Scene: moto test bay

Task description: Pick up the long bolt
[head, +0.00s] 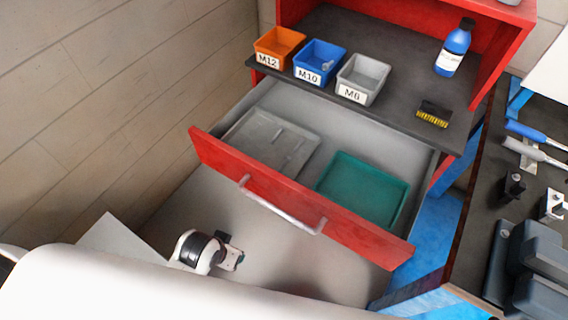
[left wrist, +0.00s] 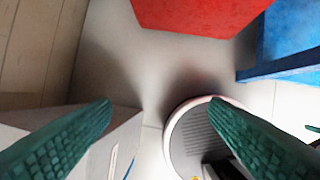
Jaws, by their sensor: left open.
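A grey tray (head: 243,137) lies in the left part of the open drawer. A few thin, bolt-like shapes (head: 298,145) lie in it, too small to tell which is the long bolt. My left gripper (head: 236,258) is low in front of the drawer, outside it and apart from the tray. In the left wrist view its two green ribbed fingers (left wrist: 160,108) are spread wide with nothing between them. The bolts are not visible in that view. My right gripper is not in view.
The red drawer front (head: 290,203) with its metal handle (head: 282,207) stands between my left gripper and the tray. A green tray (head: 363,188) fills the drawer's right side. Orange M12 (head: 279,45), blue M10 (head: 319,62) and grey M6 (head: 362,80) bins stand above, near a blue bottle (head: 455,48) and brush (head: 433,115).

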